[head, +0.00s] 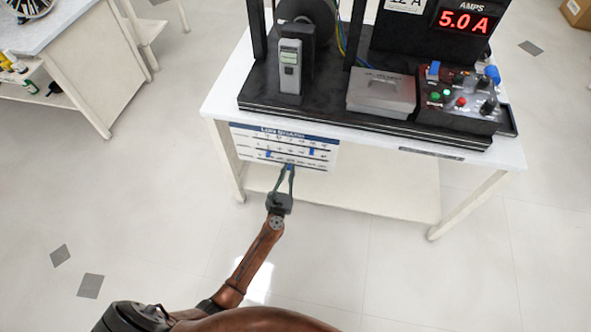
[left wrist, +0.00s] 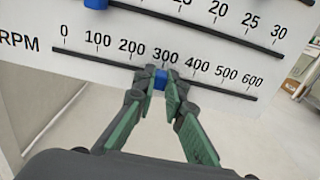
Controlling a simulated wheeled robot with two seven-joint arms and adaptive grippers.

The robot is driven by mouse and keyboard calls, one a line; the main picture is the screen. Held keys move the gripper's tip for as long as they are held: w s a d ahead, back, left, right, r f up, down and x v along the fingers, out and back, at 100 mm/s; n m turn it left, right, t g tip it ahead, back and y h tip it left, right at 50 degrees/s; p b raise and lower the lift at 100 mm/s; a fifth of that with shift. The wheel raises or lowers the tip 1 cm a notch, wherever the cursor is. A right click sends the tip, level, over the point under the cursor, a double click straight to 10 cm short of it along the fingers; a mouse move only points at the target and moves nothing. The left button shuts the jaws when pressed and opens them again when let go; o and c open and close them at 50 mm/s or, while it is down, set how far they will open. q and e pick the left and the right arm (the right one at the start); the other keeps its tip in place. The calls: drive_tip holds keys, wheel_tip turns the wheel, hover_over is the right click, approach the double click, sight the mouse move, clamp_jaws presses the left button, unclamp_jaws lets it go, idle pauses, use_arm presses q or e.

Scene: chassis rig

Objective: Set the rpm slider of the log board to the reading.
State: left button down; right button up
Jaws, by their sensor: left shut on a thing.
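The white log board (head: 282,131) hangs on the front of the table, with several scale rows. Its bottom row is labelled RPM (left wrist: 20,41) and runs from 0 to 600 in the left wrist view. The blue rpm slider (left wrist: 160,80) sits on that track just under the 300 mark. My left gripper (left wrist: 161,80) is shut on it, one finger on each side; the fingers partly cover it. In the head view my left gripper (head: 289,168) reaches the board's lower edge.
Other blue sliders (head: 268,154) (head: 311,152) sit on the rows above. The black rig base carries a grey box (head: 381,93), a control panel (head: 458,100) and a red display (head: 468,20) reading 5.0 A. The floor before the table is clear.

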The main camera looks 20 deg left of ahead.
use_arm(q)
drive_tip(key=c, duration=2)
unclamp_jaws()
drive_tip(key=shift+o, duration=0.2)
drive_tip(key=v, duration=1.2)
